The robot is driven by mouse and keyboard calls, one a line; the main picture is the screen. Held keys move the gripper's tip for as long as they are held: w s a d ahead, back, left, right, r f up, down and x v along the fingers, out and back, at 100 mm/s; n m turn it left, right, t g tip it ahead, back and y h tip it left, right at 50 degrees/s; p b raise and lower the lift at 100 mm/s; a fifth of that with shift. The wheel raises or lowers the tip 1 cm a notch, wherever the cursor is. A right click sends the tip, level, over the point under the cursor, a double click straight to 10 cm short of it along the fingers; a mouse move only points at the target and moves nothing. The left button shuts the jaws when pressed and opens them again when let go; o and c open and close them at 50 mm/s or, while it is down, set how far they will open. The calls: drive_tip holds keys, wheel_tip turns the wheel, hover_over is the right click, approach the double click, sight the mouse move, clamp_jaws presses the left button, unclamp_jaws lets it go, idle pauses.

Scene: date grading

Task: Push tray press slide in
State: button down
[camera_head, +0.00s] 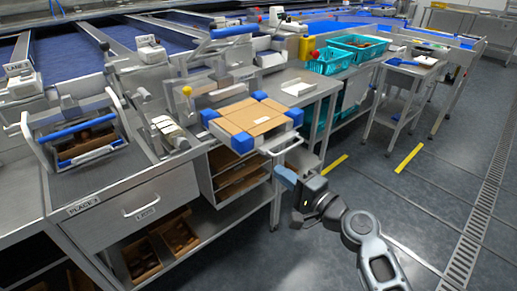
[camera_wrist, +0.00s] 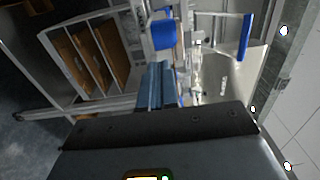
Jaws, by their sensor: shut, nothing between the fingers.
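The press slide (camera_head: 284,144) sticks out over the bench front and shows a metal bar at its front edge. On it lies a tan tray (camera_head: 243,116) with blue corner blocks (camera_head: 271,99). The tray press (camera_head: 220,93) stands behind it. My gripper (camera_head: 284,177) is in front of and a little below the slide's front edge; whether it touches cannot be told. In the wrist view its blue fingers (camera_wrist: 157,85) are together with nothing between them. A blue block (camera_wrist: 164,36) shows just beyond the fingertips.
Open shelves with brown boxes (camera_head: 238,178) sit under the bench. Teal crates (camera_head: 330,62) stand at the back right. The floor (camera_head: 400,200) at right is clear.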

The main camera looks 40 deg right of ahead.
drive_tip(key=p, duration=0.2)
approach(235, 139)
drive_tip(key=w+f, duration=0.1)
drive_tip(key=w+d, duration=0.1)
drive_tip(key=w, duration=0.1)
drive_tip(key=w+d+f, duration=0.1)
drive_tip(key=shift+w+f, duration=0.25)
drive_tip(key=shift+f, duration=0.1)
drive_tip(key=w+b, duration=0.2)
drive_tip(key=w, duration=0.6)
drive_tip(key=shift+a+f+b, duration=0.1)
drive_tip(key=shift+a+b, duration=0.05)
drive_tip(key=shift+b, duration=0.2)
drive_tip(key=shift+w, duration=0.5)
drive_tip(key=shift+s, duration=0.1)
